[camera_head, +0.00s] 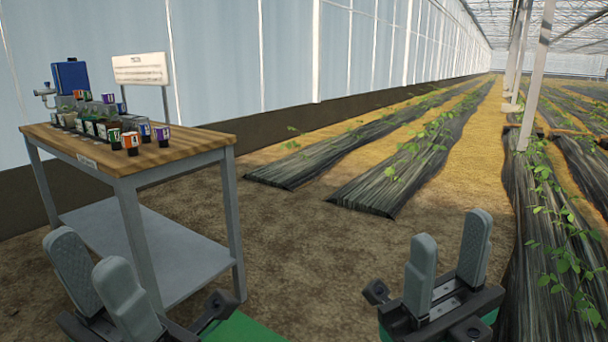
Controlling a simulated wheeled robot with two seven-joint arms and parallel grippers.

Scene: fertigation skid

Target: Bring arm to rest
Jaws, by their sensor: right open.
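My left gripper (87,252) is at the lower left, in front of the workbench (180,148). Its two grey fingers stand apart with nothing between them. My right gripper (450,230) is at the lower right over the bare soil, with its fingers apart and empty. Both grippers point upward in the picture and touch nothing that I can see.
A grey lower shelf (160,246) sits below. Plant rows under dark film (360,188) run back. Bare soil (300,240) lies between the grippers.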

